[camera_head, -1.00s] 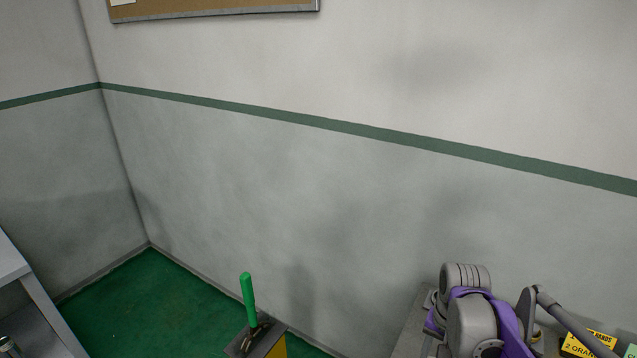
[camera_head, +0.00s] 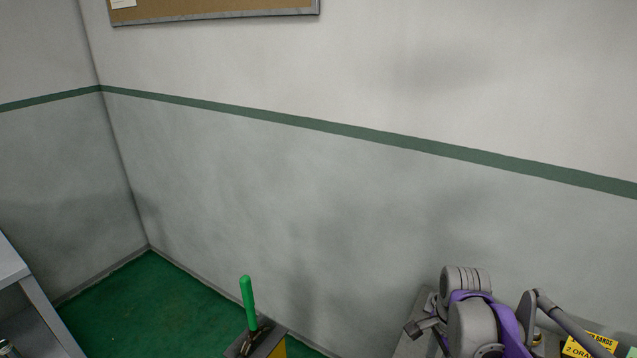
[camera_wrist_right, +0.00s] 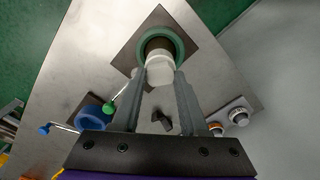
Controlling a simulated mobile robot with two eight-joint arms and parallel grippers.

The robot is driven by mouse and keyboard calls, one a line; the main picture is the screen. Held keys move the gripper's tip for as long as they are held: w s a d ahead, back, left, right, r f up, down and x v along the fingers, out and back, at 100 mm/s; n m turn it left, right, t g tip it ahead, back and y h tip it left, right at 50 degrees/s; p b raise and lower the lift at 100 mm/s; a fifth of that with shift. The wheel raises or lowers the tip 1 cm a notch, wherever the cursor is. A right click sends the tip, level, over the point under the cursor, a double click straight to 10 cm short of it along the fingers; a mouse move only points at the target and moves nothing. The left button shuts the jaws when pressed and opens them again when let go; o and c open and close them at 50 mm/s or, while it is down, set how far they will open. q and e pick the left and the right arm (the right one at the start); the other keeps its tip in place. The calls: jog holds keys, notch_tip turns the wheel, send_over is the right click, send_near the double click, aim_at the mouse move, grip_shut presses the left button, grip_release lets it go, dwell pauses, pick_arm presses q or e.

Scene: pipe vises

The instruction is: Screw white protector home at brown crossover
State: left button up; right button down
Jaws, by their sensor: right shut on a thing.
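In the right wrist view, the white protector (camera_wrist_right: 160,70) is a short pale cylinder between the fingertips of my right gripper (camera_wrist_right: 160,78), which is shut on it. Just beyond it is a green ring (camera_wrist_right: 178,42) on a dark square plate. A brownish round end (camera_wrist_right: 158,44) shows inside the ring, partly covered by the protector. The protector overlaps this end in the picture; I cannot tell how far it is seated. My left gripper is not in view.
The grey bench top (camera_wrist_right: 85,50) carries a blue ring (camera_wrist_right: 92,115) with a blue-tipped lever, a small black part (camera_wrist_right: 162,121) and pale round fittings (camera_wrist_right: 239,116) at right. A green handle (camera_head: 248,300) and a yellow sign (camera_head: 588,346) show in the head view.

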jog(key=m, duration=0.7)
jog(key=c, duration=0.5)
grip_release()
jog(key=shift+r+p, duration=0.65)
jog(key=shift+r, duration=0.55)
jog(key=shift+f, duration=0.1)
